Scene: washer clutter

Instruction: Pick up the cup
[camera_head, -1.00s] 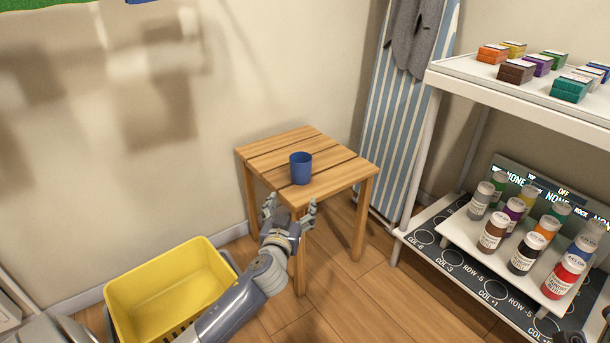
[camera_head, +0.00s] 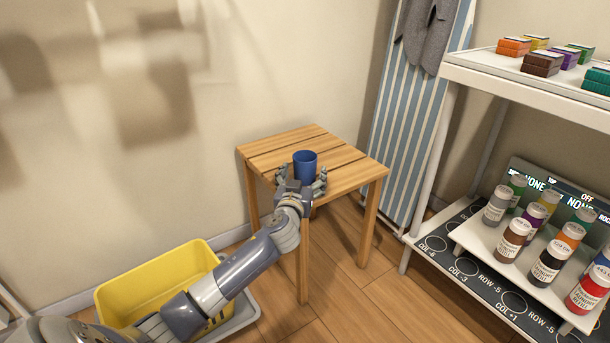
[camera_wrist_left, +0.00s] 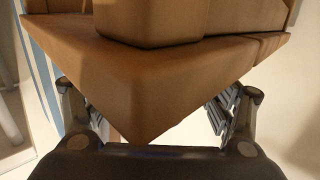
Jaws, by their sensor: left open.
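The dark blue cup (camera_head: 305,162) stands upright on the small slatted wooden table (camera_head: 345,177), close to its front corner. My left gripper (camera_head: 302,178) is open at that corner, its fingers spread to the left and right of the cup's lower part in the head view. The gripper's palm hides part of the cup's base, and I cannot tell whether the fingers touch it. In the left wrist view the brown wooden table corner (camera_wrist_left: 150,90) fills the space between the open fingers (camera_wrist_left: 155,105); no blue cup is recognisable there. My right gripper is not in view.
A yellow basket (camera_head: 112,300) stands on the floor at left, below my left arm. A white shelf (camera_head: 455,68) with several bottles and coloured boxes stands at right. A striped ironing board (camera_head: 398,130) leans behind the table. The tabletop around the cup is clear.

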